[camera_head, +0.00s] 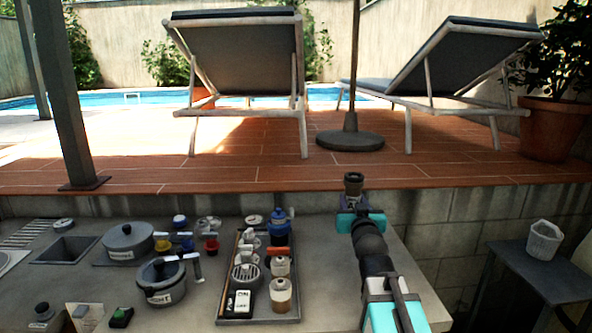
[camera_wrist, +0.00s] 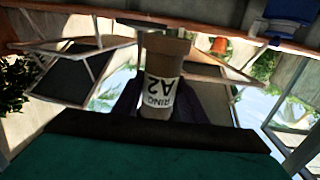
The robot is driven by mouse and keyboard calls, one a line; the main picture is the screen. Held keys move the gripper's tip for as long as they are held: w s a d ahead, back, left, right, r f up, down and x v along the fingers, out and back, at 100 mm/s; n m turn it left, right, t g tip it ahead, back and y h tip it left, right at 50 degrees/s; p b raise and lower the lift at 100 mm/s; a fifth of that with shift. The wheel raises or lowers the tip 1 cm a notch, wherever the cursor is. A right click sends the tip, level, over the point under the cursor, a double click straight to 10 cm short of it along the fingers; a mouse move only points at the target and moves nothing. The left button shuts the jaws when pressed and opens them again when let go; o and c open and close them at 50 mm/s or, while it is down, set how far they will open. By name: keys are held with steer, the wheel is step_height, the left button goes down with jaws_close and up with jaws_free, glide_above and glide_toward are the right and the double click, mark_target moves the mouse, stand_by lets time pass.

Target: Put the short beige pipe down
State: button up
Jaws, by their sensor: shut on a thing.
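The short beige pipe (camera_head: 353,180) stands roughly upright between the fingers of my gripper (camera_head: 355,203), raised above the right part of the grey counter (camera_head: 340,255). In the wrist view the pipe (camera_wrist: 166,62) is brown-beige with a wider rim and a white label that reads "RING A2" upside down. The dark fingers (camera_wrist: 158,105) close on it from both sides. Its lower end is hidden by the gripper.
A dark tray (camera_head: 262,318) with jars, a blue-capped bottle and small parts stands left of my arm. A side table (camera_head: 545,275) with a white cup (camera_head: 544,240) stands right, beyond the counter edge.

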steer(key=shift+r, duration=0.25)
steer(key=shift+f, duration=0.3)
steer(key=shift+d+f, duration=0.2)
steer(key=shift+d, duration=0.05)
steer(key=shift+s+d+f+m+h, duration=0.15)
steer(key=shift+d+f+m+h, duration=0.25)
steer(key=shift+d+h, duration=0.15)
steer(key=s+d+m+g+h, duration=0.1)
steer(key=s+d+m+h, duration=0.1)
steer(key=d, duration=0.8)
steer(key=s+d+f+m+g+h, duration=0.1)
steer(key=s+d+h, duration=0.3)
steer(key=d, duration=0.7)
steer(key=s+d+f+m+g+h, duration=0.1)
steer(key=s+d+m+h, duration=0.2)
steer(key=d, duration=0.7)
steer(key=shift+d+f+m+g+h, duration=0.2)
steer(key=shift+m+g+h, duration=0.2)
steer(key=shift+h, duration=0.05)
